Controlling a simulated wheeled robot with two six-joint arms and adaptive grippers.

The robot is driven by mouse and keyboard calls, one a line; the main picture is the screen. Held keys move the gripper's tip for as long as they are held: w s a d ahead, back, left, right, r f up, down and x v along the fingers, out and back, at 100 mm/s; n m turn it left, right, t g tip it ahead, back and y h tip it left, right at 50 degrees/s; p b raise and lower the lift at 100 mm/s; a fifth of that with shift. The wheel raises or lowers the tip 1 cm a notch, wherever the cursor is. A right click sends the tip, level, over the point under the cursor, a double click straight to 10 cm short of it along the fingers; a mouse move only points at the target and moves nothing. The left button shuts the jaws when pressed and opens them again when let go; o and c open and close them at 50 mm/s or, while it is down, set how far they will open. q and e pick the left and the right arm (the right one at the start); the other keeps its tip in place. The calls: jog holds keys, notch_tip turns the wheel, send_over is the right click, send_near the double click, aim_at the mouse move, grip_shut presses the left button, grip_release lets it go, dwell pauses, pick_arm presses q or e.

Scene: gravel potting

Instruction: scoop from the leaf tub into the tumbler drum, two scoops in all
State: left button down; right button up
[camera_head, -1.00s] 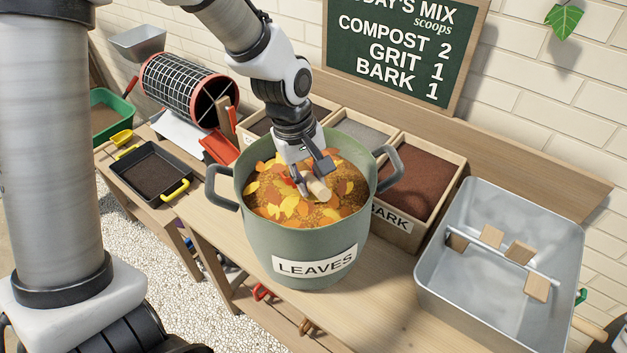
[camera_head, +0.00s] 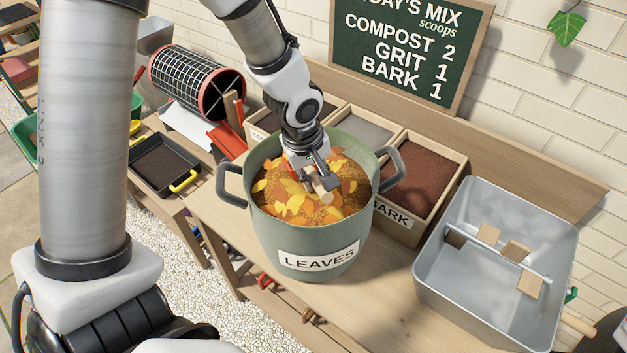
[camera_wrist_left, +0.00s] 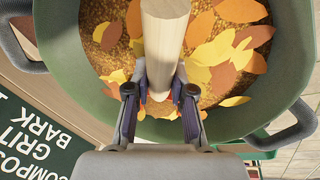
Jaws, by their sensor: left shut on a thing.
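The leaf tub (camera_head: 262,232) is a green two-handled pot labelled LEAVES, holding orange and yellow leaves over brown crumbly matter. My left gripper (camera_head: 318,180) reaches down inside its rim. It is shut on a pale wooden handle (camera_head: 327,193), taken to be the scoop's. In the left wrist view my left gripper (camera_wrist_left: 160,92) has a finger on each side of the handle (camera_wrist_left: 165,35), over the leaves. The scoop's head is not visible. A black mesh drum with red rims (camera_head: 190,80), apparently the tumbler drum, lies at the back left. My right gripper is not seen.
Wooden bins stand behind the tub, one labelled BARK (camera_head: 425,185). A metal trough (camera_head: 440,265) with wooden paddles stands at right. A black tray (camera_head: 165,165) with a yellow handle is at left. A chalkboard (camera_head: 405,50) leans at the back.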

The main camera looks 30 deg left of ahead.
pick_arm(q)
jog(key=shift+s+d+r+t+y+b, duration=0.15)
jog(key=shift+t+y+b, duration=0.3)
jog(key=shift+b, duration=1.1)
jog(key=shift+s+d+r+t+y+b, duration=0.15)
jog(key=shift+t+y+b, duration=0.25)
jog(key=shift+b, duration=1.15)
jog(key=shift+t+y, duration=0.35)
jog(key=shift+y, duration=0.4)
jog(key=r+p, duration=0.3)
jog(key=s+d+r+p, duration=0.1)
jog(key=r+p, duration=0.2)
jog(key=p, duration=0.1)
jog(key=r+p, duration=0.3)
jog(key=shift+s+d, duration=0.15)
jog(key=shift+d, duration=0.2)
jog(key=shift+d+r+p, duration=0.1)
jog(key=shift+r+p, duration=0.1)
jog(key=shift+p, duration=0.55)
jog(key=shift+f, duration=0.1)
